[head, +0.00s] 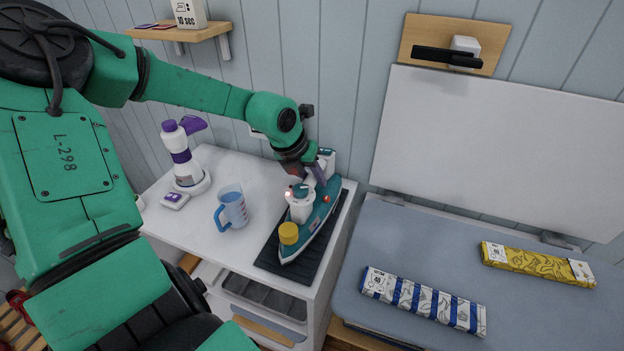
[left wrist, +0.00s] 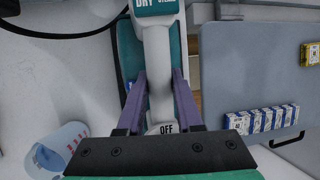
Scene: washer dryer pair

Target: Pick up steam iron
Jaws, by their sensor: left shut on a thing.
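The steam iron (head: 317,222) is teal and white with a yellow cap and stands on a dark ribbed mat (head: 271,256) on the white cabinet top. My left gripper (head: 322,178) reaches down onto the rear part of the iron. In the left wrist view, the two purple fingers of my left gripper (left wrist: 160,100) are shut on the iron's white handle (left wrist: 159,65), one on each side. Labels reading "DRY" and "OFF" show on the iron there. I cannot tell whether the iron is clear of the mat. My right gripper is not in view.
A blue measuring jug (head: 232,208) and a white and purple spray bottle (head: 182,158) stand left of the iron. To the right is a blue-grey ironing board (head: 400,250) with a blue-striped packet (head: 424,300) and a yellow packet (head: 538,264). A wooden shelf (head: 180,34) is above.

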